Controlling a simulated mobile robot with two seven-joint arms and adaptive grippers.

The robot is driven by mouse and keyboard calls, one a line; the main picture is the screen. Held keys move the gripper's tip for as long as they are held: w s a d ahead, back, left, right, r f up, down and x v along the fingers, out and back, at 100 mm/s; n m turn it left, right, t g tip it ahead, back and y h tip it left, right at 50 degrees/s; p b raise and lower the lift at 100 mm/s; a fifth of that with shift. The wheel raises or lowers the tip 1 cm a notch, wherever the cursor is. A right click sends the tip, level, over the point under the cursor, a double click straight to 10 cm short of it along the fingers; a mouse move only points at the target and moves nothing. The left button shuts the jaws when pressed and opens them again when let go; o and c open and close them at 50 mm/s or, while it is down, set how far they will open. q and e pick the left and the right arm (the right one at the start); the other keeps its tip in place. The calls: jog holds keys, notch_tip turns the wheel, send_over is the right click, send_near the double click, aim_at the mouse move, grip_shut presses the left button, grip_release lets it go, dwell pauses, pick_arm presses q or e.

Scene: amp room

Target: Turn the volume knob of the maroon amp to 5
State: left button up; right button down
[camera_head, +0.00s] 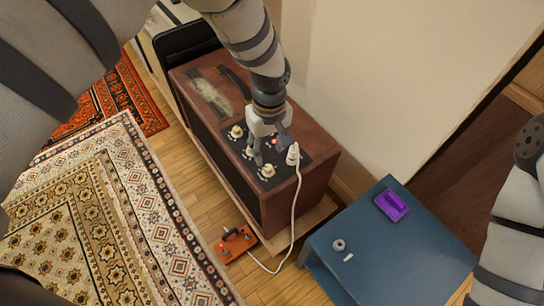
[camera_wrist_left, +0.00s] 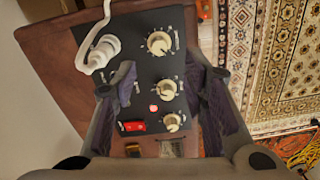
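The maroon amp (camera_head: 222,150) stands against the wall, with a black control panel (camera_head: 297,158) on top. My left gripper (camera_head: 270,147) is over this panel. In the left wrist view its two fingers are apart, with the middle cream knob (camera_wrist_left: 166,90) in the gap between them; contact cannot be told. A larger cream knob (camera_wrist_left: 159,43) and a smaller one (camera_wrist_left: 173,122) lie on either side of it. The knob labels are too small to read. My right gripper is out of view; only part of my right arm shows.
A white plug (camera_head: 293,154) with a cable stands in the panel, close to my left gripper. The panel also has a red switch (camera_wrist_left: 131,126) and a lit red lamp (camera_wrist_left: 154,108). An orange pedal (camera_head: 236,243) lies on the floor. A blue table (camera_head: 400,255) holds a purple object (camera_head: 392,205).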

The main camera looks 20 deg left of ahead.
aim_at(268, 167)
pick_arm(q)
notch_tip(268, 167, down, 8)
jog(key=shift+a+r+b, duration=0.1)
jog(key=shift+b, duration=0.35)
grip_shut()
